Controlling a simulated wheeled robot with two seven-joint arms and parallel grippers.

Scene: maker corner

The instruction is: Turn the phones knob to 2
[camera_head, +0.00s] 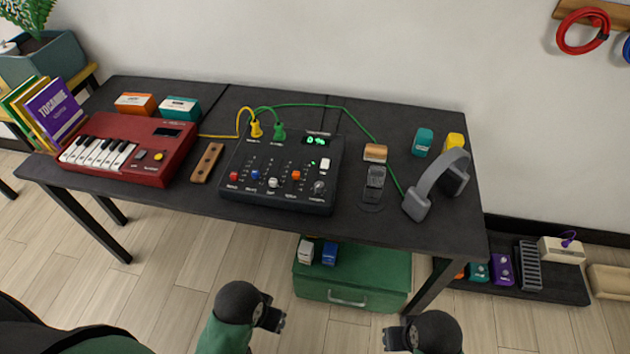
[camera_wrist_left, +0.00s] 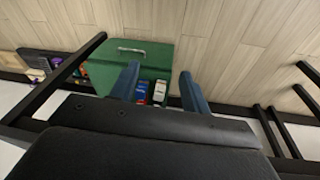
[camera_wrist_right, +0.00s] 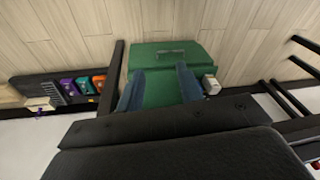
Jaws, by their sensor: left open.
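The dark mixer (camera_head: 283,172) sits in the middle of the black table in the head view. The phones knob (camera_head: 319,187) is a round dark grey knob at its lower right corner; the setting it points to is too small to read. My left gripper (camera_head: 275,316) is below the table's front edge, apart from the mixer. It is open and empty, and its fingers (camera_wrist_left: 161,82) show apart in the left wrist view. My right gripper (camera_head: 390,338) is farther right, also short of the table. Its fingers (camera_wrist_right: 156,85) stand apart and empty in the right wrist view.
A red keyboard (camera_head: 131,147) and a wooden block (camera_head: 207,163) lie left of the mixer. A phone stand (camera_head: 374,184) and grey headphones (camera_head: 436,188) are to its right. Yellow and green cables plug into its back. A green case (camera_head: 352,277) stands under the table.

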